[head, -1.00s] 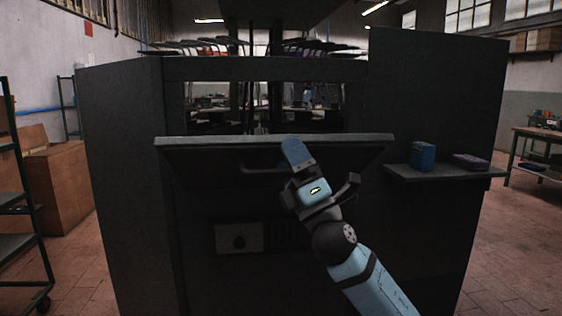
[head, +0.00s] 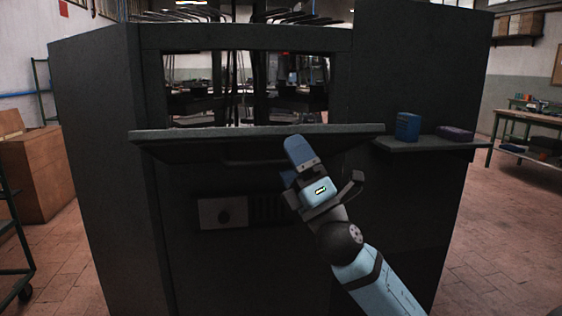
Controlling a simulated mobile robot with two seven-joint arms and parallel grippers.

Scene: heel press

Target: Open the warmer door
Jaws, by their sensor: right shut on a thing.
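The warmer door (head: 200,134) is a wide dark panel on the front of the dark warmer cabinet (head: 100,180). It is partly open, its upper edge tilted out toward me, with the opening (head: 245,90) showing above it. A dark bar handle (head: 248,161) is on the door's shaded front face. My right gripper (head: 293,166) is at the right end of this handle, shut on it; the exact contact is dark and partly hidden by the fingers. My left gripper is out of view.
A small shelf (head: 385,146) at the cabinet's right holds a blue box (head: 407,126) and a dark purple box (head: 455,133). Below the door is a control panel (head: 222,212). Wooden crates (head: 40,175) stand at left. Tiled floor is clear at right.

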